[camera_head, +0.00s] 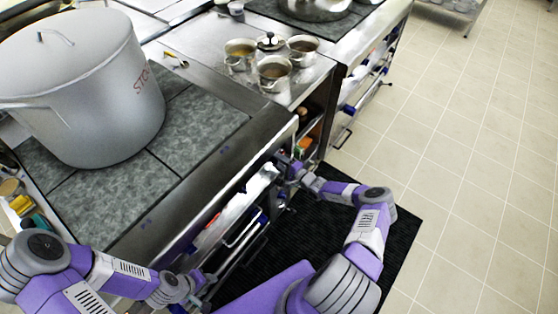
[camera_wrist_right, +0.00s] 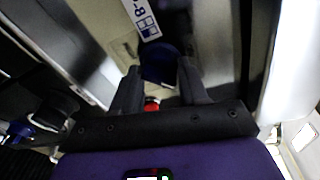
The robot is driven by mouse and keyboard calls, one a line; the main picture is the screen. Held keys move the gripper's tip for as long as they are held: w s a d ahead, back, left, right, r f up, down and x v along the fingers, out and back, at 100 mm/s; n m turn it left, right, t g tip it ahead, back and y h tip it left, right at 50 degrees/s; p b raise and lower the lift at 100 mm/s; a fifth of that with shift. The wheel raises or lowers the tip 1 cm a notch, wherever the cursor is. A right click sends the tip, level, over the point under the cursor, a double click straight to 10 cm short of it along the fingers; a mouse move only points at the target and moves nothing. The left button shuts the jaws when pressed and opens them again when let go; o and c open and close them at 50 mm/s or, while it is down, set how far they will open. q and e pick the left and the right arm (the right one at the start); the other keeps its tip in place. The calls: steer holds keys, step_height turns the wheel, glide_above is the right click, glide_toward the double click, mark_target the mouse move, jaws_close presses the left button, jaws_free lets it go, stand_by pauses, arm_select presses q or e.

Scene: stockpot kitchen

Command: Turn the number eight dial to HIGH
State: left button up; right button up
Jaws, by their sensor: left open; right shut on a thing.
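The number eight dial (camera_wrist_right: 160,66) is a dark blue knob on the stove front, below a white label (camera_wrist_right: 141,18) marked 8 with a blue grid symbol. In the right wrist view my right gripper (camera_wrist_right: 159,78) has one dark finger on each side of the dial and is shut on it. The dial's pointer and exact setting cannot be made out. In the head view my right gripper (camera_head: 281,160) reaches the stove front near its right corner, and the dial is hidden there. My left gripper (camera_head: 205,279) is open, low beside the stove front further left.
A large stockpot (camera_head: 85,90) stands on the grey stove top (camera_head: 205,128). Several small pots, one of them here (camera_head: 274,74), stand on the steel counter behind. A black mat (camera_head: 395,262) lies on the tiled floor, which is clear to the right.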

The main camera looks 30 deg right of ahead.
steer(key=m, duration=0.3)
steer(key=shift+w+d+r+y, duration=0.1)
steer(key=shift+y, duration=0.3)
steer(key=m+b, duration=0.2)
steer(key=m, duration=0.2)
steer(key=shift+g, duration=0.4)
steer(key=m+b, duration=0.1)
steer(key=m, duration=0.1)
steer(key=m+y+b, duration=0.1)
steer(key=m+b, duration=0.1)
steer(key=m, duration=0.1)
steer(key=shift+d+y, duration=0.1)
steer(key=shift+y, duration=0.2)
steer(key=m+b, duration=0.1)
steer(key=m, duration=0.1)
steer(key=m+b, duration=0.2)
steer(key=m, duration=0.1)
steer(key=shift+f+y, duration=0.2)
steer(key=shift+y, duration=0.1)
steer(key=m+b, duration=0.2)
steer(key=m, duration=0.2)
steer(key=shift+y, duration=0.3)
steer(key=shift+f+m+t+b, duration=0.1)
steer(key=shift+m+t+b, duration=0.4)
steer(key=shift+m, duration=2.35)
steer(key=shift+m+t+b, duration=0.2)
steer(key=shift+m+b, duration=0.6)
steer(key=shift+m, duration=2.05)
